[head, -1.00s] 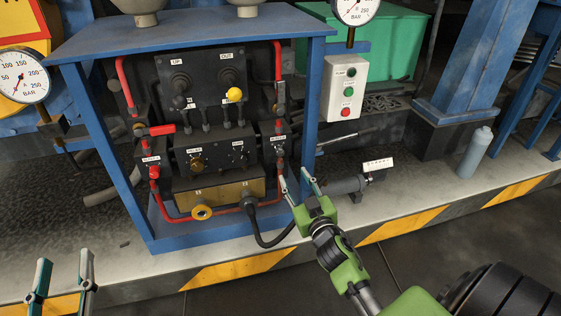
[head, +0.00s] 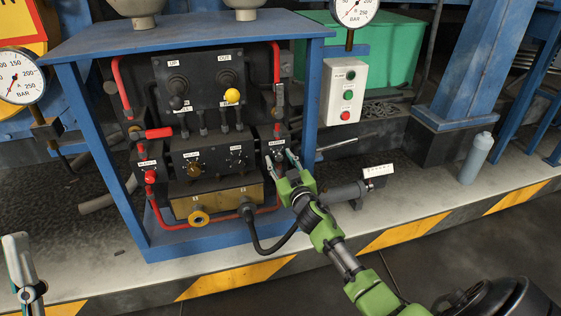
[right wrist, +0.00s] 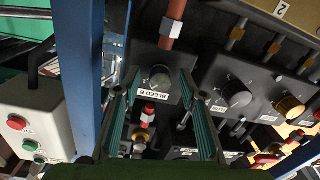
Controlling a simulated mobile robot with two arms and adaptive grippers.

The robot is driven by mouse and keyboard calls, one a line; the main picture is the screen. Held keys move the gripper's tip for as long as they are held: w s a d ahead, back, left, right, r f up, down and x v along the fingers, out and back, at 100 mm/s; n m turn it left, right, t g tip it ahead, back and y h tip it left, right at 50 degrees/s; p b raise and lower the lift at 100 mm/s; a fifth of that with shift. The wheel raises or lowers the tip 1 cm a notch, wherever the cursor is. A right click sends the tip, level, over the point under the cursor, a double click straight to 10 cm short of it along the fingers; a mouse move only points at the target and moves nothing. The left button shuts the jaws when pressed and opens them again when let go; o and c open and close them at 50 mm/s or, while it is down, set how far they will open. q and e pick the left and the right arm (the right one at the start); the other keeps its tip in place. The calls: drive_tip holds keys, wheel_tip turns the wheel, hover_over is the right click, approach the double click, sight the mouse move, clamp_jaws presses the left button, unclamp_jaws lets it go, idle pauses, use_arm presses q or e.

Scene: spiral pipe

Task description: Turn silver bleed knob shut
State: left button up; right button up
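The silver bleed knob (right wrist: 158,78) is a round metal knob on a dark plate above a white "BLEED B" label in the right wrist view. It lies between the two open fingers of my right gripper (right wrist: 156,88), near their tips; I cannot tell whether they touch it. In the head view my right gripper (head: 281,161) is at the right side of the panel, its fingertips at the "BLEED B" plate (head: 276,143), and the knob is mostly hidden. My left gripper (head: 24,268) is at the lower left, away from the panel, with its fingers seen nearly edge-on.
A blue frame post (head: 311,105) stands close right of my right gripper. Red pipes (head: 276,60), a black hose (head: 262,243) and a grey cylinder (head: 345,194) are nearby. A button box (head: 347,92) is at the right. A dial and a brass knob (right wrist: 290,107) neighbour the silver knob.

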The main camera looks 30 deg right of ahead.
drive_tip(key=shift+c, duration=0.5)
clamp_jaws()
use_arm(q)
drive_tip(key=shift+w, duration=0.15)
use_arm(e)
drive_tip(key=n+p, duration=0.1)
drive_tip(key=n, duration=0.3)
drive_tip(key=shift+r+p, duration=0.15)
drive_tip(key=shift+p, duration=0.2)
drive_tip(key=n+p, duration=0.1)
drive_tip(key=n, duration=0.5)
drive_tip(key=shift+n, duration=0.4)
drive_tip(key=n+p, duration=0.1)
drive_tip(key=n, duration=0.2)
drive_tip(key=shift+g+h, duration=0.3)
use_arm(q)
drive_tip(key=w+f+g+y, duration=0.2)
drive_tip(key=f+g, duration=0.3)
drive_tip(key=f, duration=0.4)
drive_tip(key=w+f+g+y, duration=0.2)
drive_tip(key=w+f+g, duration=0.3)
drive_tip(key=f, duration=0.3)
drive_tip(key=shift+a+f, duration=0.15)
drive_tip(key=shift+f, duration=0.2)
use_arm(e)
drive_tip(key=shift+n, duration=1.8)
use_arm(q)
drive_tip(key=shift+f, duration=0.15)
